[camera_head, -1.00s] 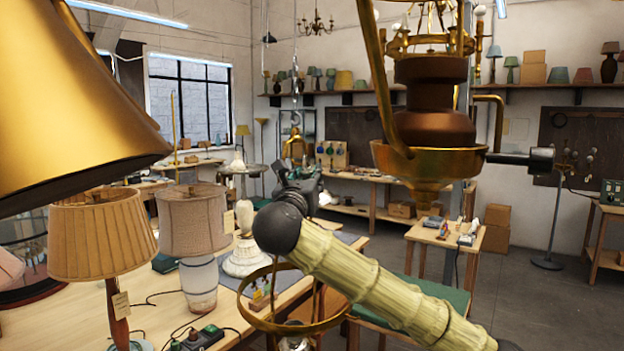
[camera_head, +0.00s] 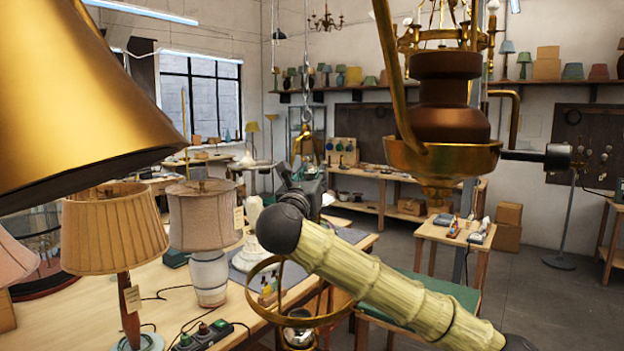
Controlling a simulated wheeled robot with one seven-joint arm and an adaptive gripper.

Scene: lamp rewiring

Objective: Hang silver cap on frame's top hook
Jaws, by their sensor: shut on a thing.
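My gripper (camera_head: 304,178) is small and dark beyond the round dark joint of my arm, in the middle of the view. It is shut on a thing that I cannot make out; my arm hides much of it. A brass piece (camera_head: 307,139) shows just above my gripper, below a hanging chain and hook (camera_head: 307,112). I cannot tell whether my gripper touches it. A brass ring frame (camera_head: 251,296) is at the lower middle, partly behind my arm. A silver cup-like part (camera_head: 299,318) shows within it. I cannot pick out the silver cap with certainty.
A large brass shade (camera_head: 90,110) fills the upper left. A hanging brass lamp with a brown body (camera_head: 450,105) is close at upper right. Two shaded lamps (camera_head: 115,230) (camera_head: 203,220) stand on the wooden bench (camera_head: 255,315). Open floor (camera_head: 545,300) lies at right.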

